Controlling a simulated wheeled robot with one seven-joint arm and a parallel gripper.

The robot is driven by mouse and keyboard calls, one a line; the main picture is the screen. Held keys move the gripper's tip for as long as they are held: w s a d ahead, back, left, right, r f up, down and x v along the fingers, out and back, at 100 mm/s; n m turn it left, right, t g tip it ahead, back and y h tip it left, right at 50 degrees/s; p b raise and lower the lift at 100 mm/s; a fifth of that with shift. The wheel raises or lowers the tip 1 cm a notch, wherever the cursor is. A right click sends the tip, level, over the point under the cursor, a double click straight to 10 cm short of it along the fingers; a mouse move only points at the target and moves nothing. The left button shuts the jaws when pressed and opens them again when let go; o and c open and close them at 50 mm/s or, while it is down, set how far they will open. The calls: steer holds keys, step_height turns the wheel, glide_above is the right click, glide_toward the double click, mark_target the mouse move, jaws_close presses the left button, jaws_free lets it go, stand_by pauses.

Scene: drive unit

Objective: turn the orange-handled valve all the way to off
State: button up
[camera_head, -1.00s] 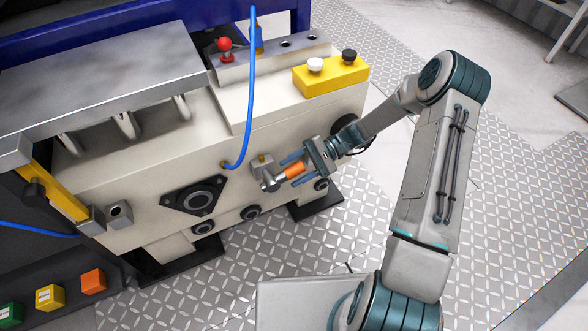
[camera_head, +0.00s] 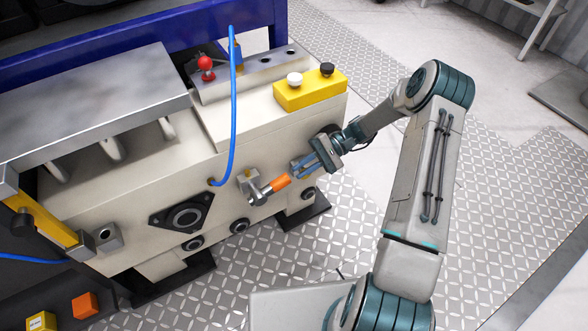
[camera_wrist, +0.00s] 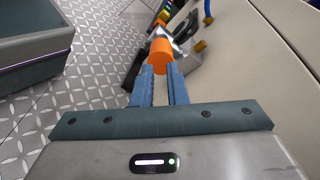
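The valve (camera_head: 252,190) is a small metal fitting on the front face of the cream machine. Its orange handle (camera_head: 280,183) points right and slightly up in the head view. In the wrist view the orange handle (camera_wrist: 160,55) lies just beyond my fingertips, its near end close to them. My gripper (camera_head: 295,171) is to the right of the handle, its blue fingers pointing at the handle's free end. In the wrist view a gap shows between the fingers and nothing is held in it. I cannot tell whether a fingertip touches the handle.
A blue hose (camera_head: 233,110) hangs down the machine face just left of the valve. A yellow box (camera_head: 310,90) with a white and a black button sits on top. A black flange (camera_head: 182,217) is to the left. Patterned floor (camera_head: 350,215) is free at right.

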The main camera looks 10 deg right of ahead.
steer(key=shift+s+r+h, duration=0.15)
steer(key=shift+r+h, duration=0.15)
steer(key=shift+r, duration=0.05)
jaws_close()
steer(key=s+d+r+n+t+h, duration=0.2)
steer(key=s+r+t+h, duration=0.1)
steer(key=s+r+h, duration=0.45)
steer(key=s+d+r+n+t+h, duration=0.25)
steer(key=s+r+h, duration=0.25)
steer(key=s+r, duration=0.5)
steer(key=n+t+h+p, duration=0.1)
steer(key=n+t+p, duration=0.25)
steer(key=p, duration=0.35)
glide_above(275, 182)
steer(key=s+a, duration=0.2)
steer(key=f, duration=0.2)
steer(key=b+x, duration=0.2)
steer(key=x, duration=0.2)
steer(key=b+x, duration=0.2)
steer(key=x, duration=0.2)
steer(key=d+b+x, duration=0.1)
steer(key=b+x, duration=0.1)
steer(key=x, duration=0.2)
steer(key=shift+s+f, duration=0.3)
steer(key=shift+s, duration=0.05)
steer(key=shift+s+d+f+b, duration=0.15)
steer(key=shift+d+f+b, duration=0.15)
steer(key=shift+f, duration=0.2)
steer(key=shift+f, duration=0.1)
